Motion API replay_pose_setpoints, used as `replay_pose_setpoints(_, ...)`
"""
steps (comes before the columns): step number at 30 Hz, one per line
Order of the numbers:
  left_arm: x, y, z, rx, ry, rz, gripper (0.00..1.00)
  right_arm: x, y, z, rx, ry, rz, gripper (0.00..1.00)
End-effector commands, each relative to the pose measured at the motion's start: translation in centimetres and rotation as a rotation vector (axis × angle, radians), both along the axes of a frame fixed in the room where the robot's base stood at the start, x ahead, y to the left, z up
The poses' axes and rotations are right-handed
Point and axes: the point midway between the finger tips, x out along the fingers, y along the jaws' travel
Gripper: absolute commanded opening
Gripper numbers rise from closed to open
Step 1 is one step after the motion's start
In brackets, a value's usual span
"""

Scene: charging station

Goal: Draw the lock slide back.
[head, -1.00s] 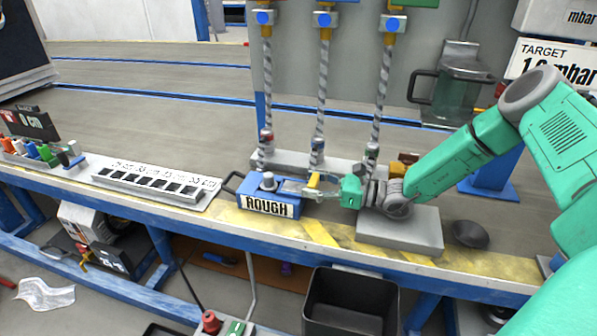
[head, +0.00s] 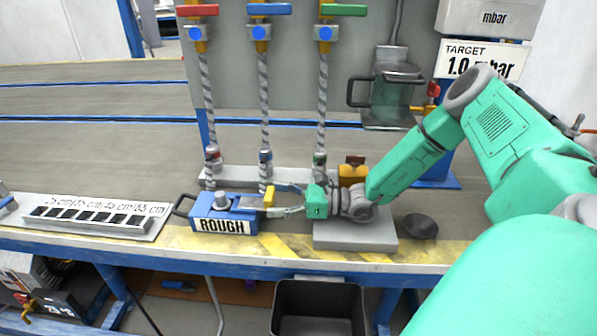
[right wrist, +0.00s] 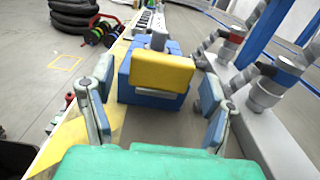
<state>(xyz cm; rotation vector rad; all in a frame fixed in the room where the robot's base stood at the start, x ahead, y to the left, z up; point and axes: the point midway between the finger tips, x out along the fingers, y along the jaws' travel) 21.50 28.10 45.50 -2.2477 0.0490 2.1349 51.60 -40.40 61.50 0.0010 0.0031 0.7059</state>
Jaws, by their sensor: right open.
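A blue box labelled ROUGH (head: 224,226) sits on the bench, with a grey knob on top and a dark handle at its left. A yellow block (head: 269,196), which looks like the lock slide, is at its right end. In the right wrist view the yellow block (right wrist: 162,72) faces me, in front of the blue body. My right gripper (head: 281,200) is open at the box's right end, its fingers pointing left. In the right wrist view its fingers (right wrist: 157,88) are spread either side of the yellow block, with gaps on both sides. My left gripper is out of view.
A grey plate (head: 355,239) lies beneath my right wrist. Braided hoses (head: 264,115) rise behind the box to coloured valves. A slotted white rack (head: 90,217) lies to the left, and a dark dome (head: 421,227) to the right. A black bin (head: 318,308) stands below the bench edge.

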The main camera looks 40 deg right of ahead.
Motion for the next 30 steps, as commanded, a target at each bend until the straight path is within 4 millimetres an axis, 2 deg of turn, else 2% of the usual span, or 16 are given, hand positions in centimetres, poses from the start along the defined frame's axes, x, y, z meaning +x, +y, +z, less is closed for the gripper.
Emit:
replay_pose_setpoints(9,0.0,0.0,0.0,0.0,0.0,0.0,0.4,-5.1,-4.7,-0.1,0.002,-0.001,-0.007,0.72)
replay_pose_setpoints(15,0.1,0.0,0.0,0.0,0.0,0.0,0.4,-7.1,-6.3,-0.1,0.001,-0.001,-0.004,0.72)
replay_pose_setpoints(30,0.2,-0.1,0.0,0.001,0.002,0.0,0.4,-7.7,-6.7,-0.3,-0.001,0.002,-0.001,0.72)
